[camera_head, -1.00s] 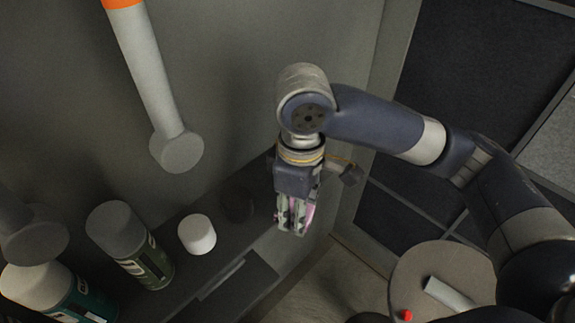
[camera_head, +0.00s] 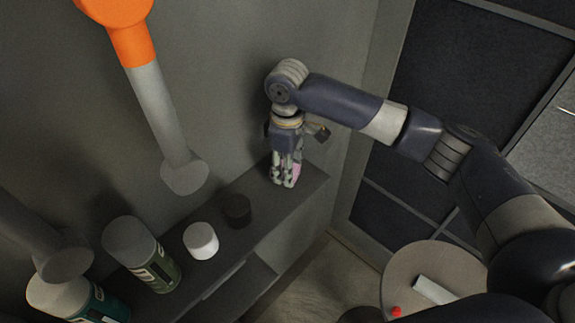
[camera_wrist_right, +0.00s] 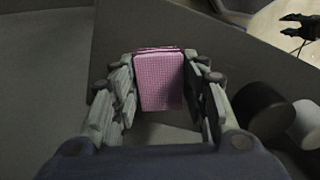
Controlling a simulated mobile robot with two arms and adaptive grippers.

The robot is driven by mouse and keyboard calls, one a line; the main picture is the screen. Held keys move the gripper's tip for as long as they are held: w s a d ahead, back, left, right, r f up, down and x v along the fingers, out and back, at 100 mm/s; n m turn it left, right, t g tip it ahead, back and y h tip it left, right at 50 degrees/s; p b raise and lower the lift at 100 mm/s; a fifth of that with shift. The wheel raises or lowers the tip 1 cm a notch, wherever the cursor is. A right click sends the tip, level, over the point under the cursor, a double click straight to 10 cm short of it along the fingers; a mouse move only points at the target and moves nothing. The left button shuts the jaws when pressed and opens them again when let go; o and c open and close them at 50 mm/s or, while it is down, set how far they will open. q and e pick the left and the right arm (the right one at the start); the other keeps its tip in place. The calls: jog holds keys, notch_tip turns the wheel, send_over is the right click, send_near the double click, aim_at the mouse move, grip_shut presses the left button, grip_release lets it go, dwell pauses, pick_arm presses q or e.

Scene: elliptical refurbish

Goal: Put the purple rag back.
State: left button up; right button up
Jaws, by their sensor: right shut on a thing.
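The purple rag (camera_wrist_right: 160,82) is a folded pink-purple checked cloth, held between the fingers of my right gripper (camera_wrist_right: 160,92) in the right wrist view. In the head view, my right gripper (camera_head: 285,178) points down at the right end of the dark shelf (camera_head: 312,186). The rag (camera_head: 297,170) shows there only as a pink sliver between the fingers. I cannot tell whether the rag touches the shelf top. My left gripper is not in view.
Left of the gripper on the shelf stand a black cylinder (camera_head: 237,210), a white cylinder (camera_head: 201,241), a dark green can (camera_head: 143,254) and a teal can (camera_head: 78,298). A round table (camera_head: 440,261) with a red item is at lower right. An orange-grey pole-like thing (camera_head: 152,100) hangs upper left.

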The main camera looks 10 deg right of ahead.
jog(key=shift+f, duration=0.4)
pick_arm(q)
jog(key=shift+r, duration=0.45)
pick_arm(e)
jog(key=shift+f, duration=0.3)
jog(key=o, duration=0.9)
jog(key=shift+f, duration=0.15)
jog(key=shift+o, duration=0.2)
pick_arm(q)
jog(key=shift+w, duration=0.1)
pick_arm(e)
notch_tip(320, 180, up, 11)
jog(key=b, duration=0.4)
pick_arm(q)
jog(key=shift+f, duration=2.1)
pick_arm(e)
jog(key=shift+r, duration=0.7)
jog(key=shift+f, duration=0.1)
